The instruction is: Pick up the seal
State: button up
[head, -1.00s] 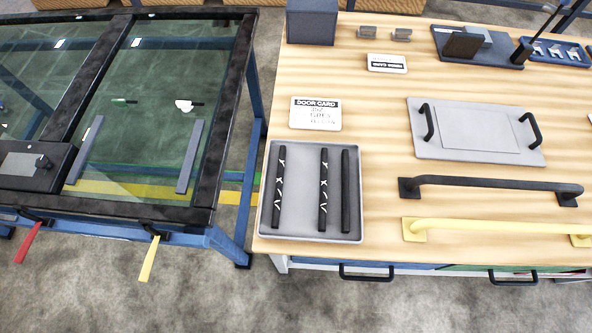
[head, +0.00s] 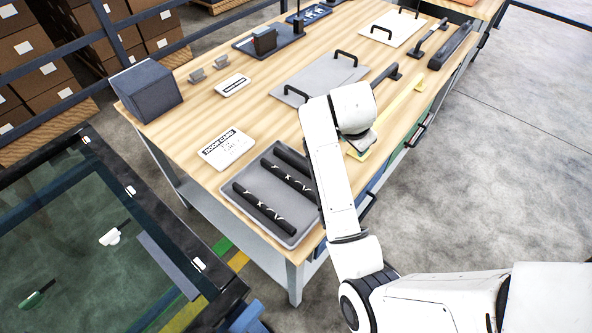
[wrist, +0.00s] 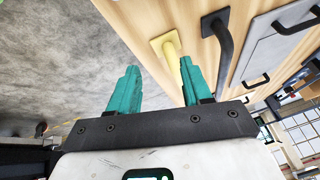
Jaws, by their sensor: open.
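The tray (head: 242,180) is grey and lies near the table's front-left corner. It holds dark seal strips side by side: one with white marks (head: 262,208), another with white marks (head: 287,178) and a plain black one (head: 292,158). My arm hides the tray's right side and some strip ends. My gripper (wrist: 158,65) is open with nothing between its teal fingers. In the head view it is mostly hidden behind my wrist, near the yellow handle (head: 408,98), right of the tray. The wrist view shows no strips.
A door card (head: 226,149) and a dark box (head: 147,91) lie left of and beyond the tray. A grey panel with black handles (head: 318,76) and a black bar handle (head: 384,75) lie farther along. A glass-topped frame (head: 75,220) stands at left.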

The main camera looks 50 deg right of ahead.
jog(key=w+m+y, duration=0.2)
jog(key=w+m, duration=0.3)
jog(key=m, duration=0.3)
jog(key=m+g+y+b, duration=0.1)
jog(key=m+y, duration=0.2)
jog(key=m, duration=0.5)
send_over(303, 165)
notch_tip(303, 165, down, 11)
jog(key=shift+r+p, duration=0.1)
jog(key=shift+p, duration=0.85)
grip_shut()
